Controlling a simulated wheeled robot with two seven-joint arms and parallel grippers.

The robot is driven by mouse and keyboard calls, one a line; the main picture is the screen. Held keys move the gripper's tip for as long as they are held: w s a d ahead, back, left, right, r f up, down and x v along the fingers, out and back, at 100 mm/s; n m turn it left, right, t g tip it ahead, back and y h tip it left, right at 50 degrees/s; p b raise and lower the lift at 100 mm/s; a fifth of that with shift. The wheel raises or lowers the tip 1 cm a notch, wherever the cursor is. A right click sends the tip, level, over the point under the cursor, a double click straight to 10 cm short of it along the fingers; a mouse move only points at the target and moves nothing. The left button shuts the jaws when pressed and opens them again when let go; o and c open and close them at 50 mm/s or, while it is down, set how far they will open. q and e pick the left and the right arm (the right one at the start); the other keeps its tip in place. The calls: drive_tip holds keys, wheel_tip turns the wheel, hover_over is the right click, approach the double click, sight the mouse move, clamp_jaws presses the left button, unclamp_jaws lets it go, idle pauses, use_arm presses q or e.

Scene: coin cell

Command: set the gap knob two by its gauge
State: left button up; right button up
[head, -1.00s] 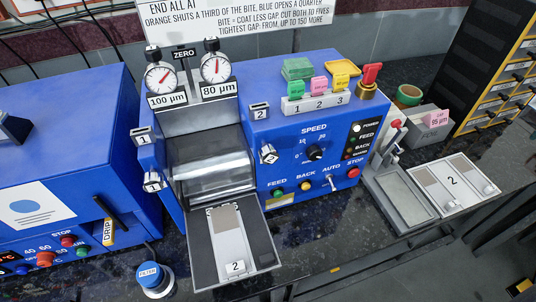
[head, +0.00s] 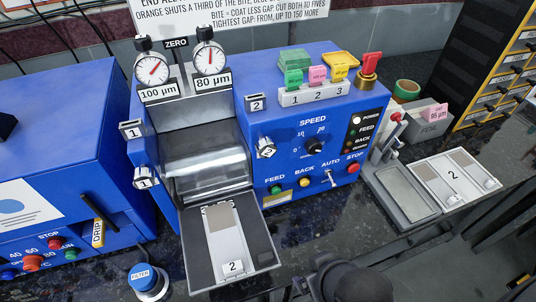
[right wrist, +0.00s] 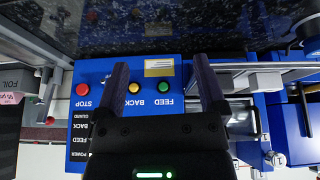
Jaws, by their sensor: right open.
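Knob one (head: 146,177) is at the left, with a 100 µm gauge (head: 151,69). My right gripper (right wrist: 163,88) is open and empty in the right wrist view, its fingers over the panel near the FEED button (right wrist: 163,87). Knob two is not clearly identifiable there. My left gripper is not in view.
A tray (head: 262,246) with a strip labelled 2 extends in front of the roller (head: 205,172). FEED, BACK and STOP buttons and an AUTO lever (head: 331,179) line the panel's lower edge. Colored tabs (head: 316,78) stand on top. A press (head: 403,190) is at the right.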

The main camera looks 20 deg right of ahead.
drive_tip(key=w+r+m+t, duration=0.2)
drive_tip(key=w+r+t, duration=0.3)
drive_tip(key=w+t, duration=0.2)
drive_tip(key=t, duration=0.6)
approach(268, 152)
drive_tip(key=shift+m+y, duration=0.3)
drive_tip(key=w, duration=1)
drive_tip(key=shift+w, duration=0.25)
drive_tip(key=shift+c, duration=0.3)
clamp_jaws()
